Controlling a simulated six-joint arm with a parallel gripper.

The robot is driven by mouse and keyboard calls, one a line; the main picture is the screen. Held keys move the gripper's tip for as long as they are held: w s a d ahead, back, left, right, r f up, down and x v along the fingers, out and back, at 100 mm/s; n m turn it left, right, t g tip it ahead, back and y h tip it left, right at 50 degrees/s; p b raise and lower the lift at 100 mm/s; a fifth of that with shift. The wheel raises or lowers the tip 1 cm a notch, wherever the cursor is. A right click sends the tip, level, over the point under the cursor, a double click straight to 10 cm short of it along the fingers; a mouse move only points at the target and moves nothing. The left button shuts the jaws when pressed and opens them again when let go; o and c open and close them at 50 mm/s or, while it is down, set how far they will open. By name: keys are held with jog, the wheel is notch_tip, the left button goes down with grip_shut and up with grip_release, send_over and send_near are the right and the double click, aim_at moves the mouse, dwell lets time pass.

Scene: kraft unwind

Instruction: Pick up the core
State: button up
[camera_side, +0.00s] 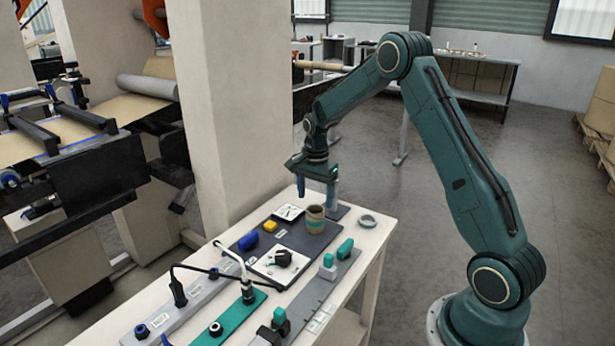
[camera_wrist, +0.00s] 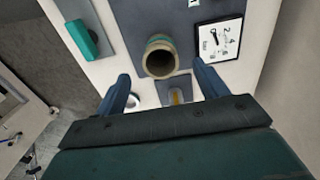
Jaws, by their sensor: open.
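A teal block (camera_side: 345,248) sits nearer the front. A pale column (camera_side: 235,110) stands behind the table.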

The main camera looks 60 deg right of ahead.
aim_at(315, 216)
jog(key=shift+f, duration=1.4)
jog(key=shift+d+f, duration=0.15)
jog(key=shift+f, duration=2.45)
jog(key=c, duration=1)
jog(key=shift+c, duration=0.3)
jog(key=shift+r, duration=0.15)
notch_tip(315, 216, up, 20)
